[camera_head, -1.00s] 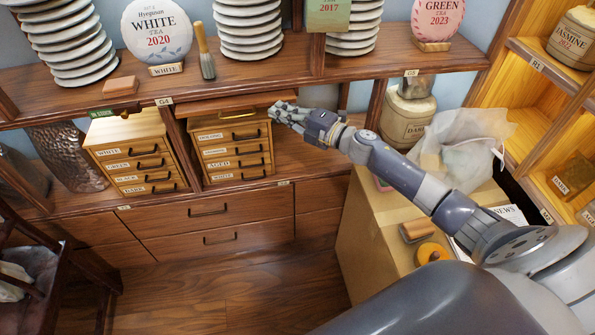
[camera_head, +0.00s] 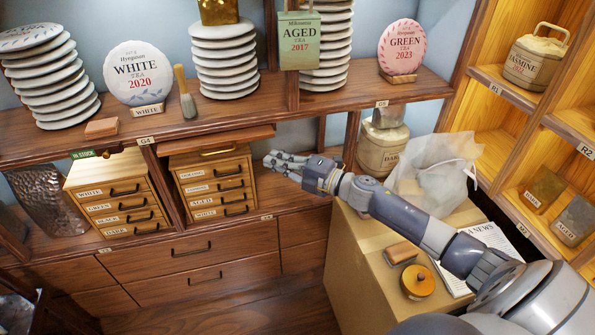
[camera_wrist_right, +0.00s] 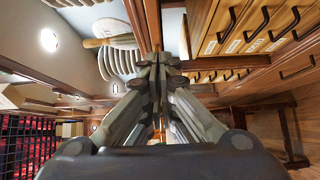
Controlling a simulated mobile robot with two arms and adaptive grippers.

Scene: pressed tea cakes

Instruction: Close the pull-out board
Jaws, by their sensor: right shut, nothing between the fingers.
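The pull-out board (camera_head: 215,138) is a flat brown wooden panel under the shelf at label G4, just above a small tea drawer chest (camera_head: 212,187). It appears to stick out a little past the shelf edge, but I cannot tell exactly how far. My left gripper is not in view.
A second drawer chest (camera_head: 113,197) stands to the left. Stacked plates and tea cakes fill the shelf (camera_head: 330,100) above. A cardboard box (camera_head: 350,265) with a plastic bag (camera_head: 437,175) stands on the right, under my arm. The floor in front is clear.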

